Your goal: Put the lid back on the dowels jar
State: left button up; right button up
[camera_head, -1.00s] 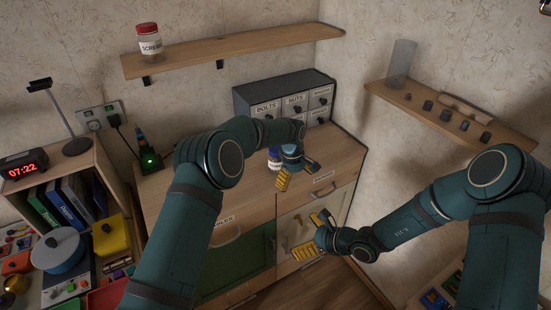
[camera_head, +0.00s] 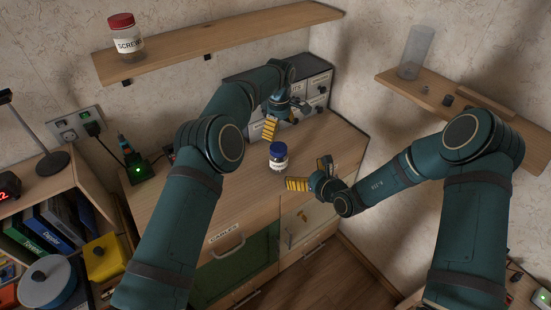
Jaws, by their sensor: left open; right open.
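A small jar with a blue top (camera_head: 278,157) stands upright on the wooden cabinet top; its label is too small to read, so I cannot tell if it is the dowels jar. I see no separate loose lid. My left gripper (camera_head: 285,118) is open and empty, behind and above the jar, in front of the drawer unit. My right gripper (camera_head: 311,176) is open and empty, at the right of the jar near the cabinet's front edge, apart from it.
A red-lidded screws jar (camera_head: 125,37) stands on the left wall shelf (camera_head: 215,45). A labelled drawer unit (camera_head: 318,84) is at the back of the cabinet top (camera_head: 232,178). The right shelf (camera_head: 475,110) holds a clear cylinder (camera_head: 415,52) and small dark pieces. A green-lit box (camera_head: 138,168) is at left.

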aim_at(283, 159)
jog(key=x, duration=1.3)
jog(key=shift+w+a+f, duration=0.15)
jog(key=shift+w+a, duration=0.1)
jog(key=shift+w, duration=0.05)
grip_shut()
pick_arm(q)
jog(key=m, duration=0.4)
dwell(0.4)
jog(key=shift+f, duration=4.05)
